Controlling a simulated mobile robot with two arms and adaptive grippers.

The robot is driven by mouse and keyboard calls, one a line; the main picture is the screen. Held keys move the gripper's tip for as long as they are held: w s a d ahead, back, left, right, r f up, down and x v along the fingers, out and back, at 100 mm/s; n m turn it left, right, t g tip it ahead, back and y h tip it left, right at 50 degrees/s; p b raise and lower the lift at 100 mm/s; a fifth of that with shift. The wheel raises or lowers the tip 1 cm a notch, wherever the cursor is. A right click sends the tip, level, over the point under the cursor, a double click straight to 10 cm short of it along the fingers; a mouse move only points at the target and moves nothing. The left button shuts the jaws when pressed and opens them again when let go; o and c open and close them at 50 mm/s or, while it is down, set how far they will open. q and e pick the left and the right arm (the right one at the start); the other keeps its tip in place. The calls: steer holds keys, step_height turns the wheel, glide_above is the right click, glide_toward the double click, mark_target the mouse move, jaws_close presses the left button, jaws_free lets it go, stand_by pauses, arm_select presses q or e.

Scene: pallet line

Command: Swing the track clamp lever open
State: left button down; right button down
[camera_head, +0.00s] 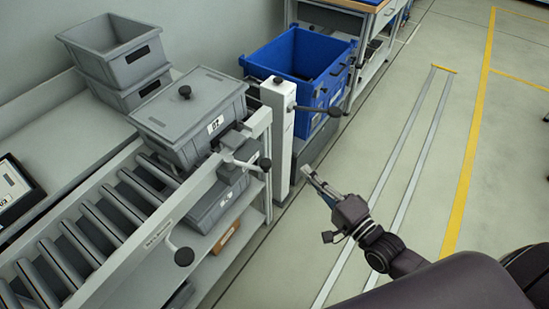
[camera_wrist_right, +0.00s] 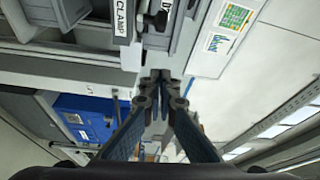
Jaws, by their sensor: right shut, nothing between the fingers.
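My right gripper (camera_head: 308,173) is shut and empty, held in open air to the right of the white post. In the right wrist view its fingertips (camera_wrist_right: 160,82) meet, and a plate marked CLAMP (camera_wrist_right: 121,20) shows beyond them at the top, next to dark metal parts. In the head view, a lever with a black knob (camera_head: 318,110) sticks out to the right from the white post (camera_head: 281,140). Another black-knobbed lever (camera_head: 246,160) is at the conveyor's end, and a third (camera_head: 181,253) is on its side rail. I cannot tell which is the track clamp lever. The gripper touches none of them.
A lidded grey bin (camera_head: 190,110) stands on the roller conveyor (camera_head: 110,215). A blue crate (camera_head: 300,60) stands behind the post, with a workbench (camera_head: 350,20) beyond. Stacked grey bins (camera_head: 115,50) are at the upper left. The floor to the right is clear.

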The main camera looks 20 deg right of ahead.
stand_by(0.3)
steer(key=w+a+b, duration=0.3)
steer(key=w+a, duration=0.3)
steer(key=w, duration=0.1)
steer(key=shift+a, duration=0.15)
steer(key=shift+s, duration=0.1)
stand_by(0.5)
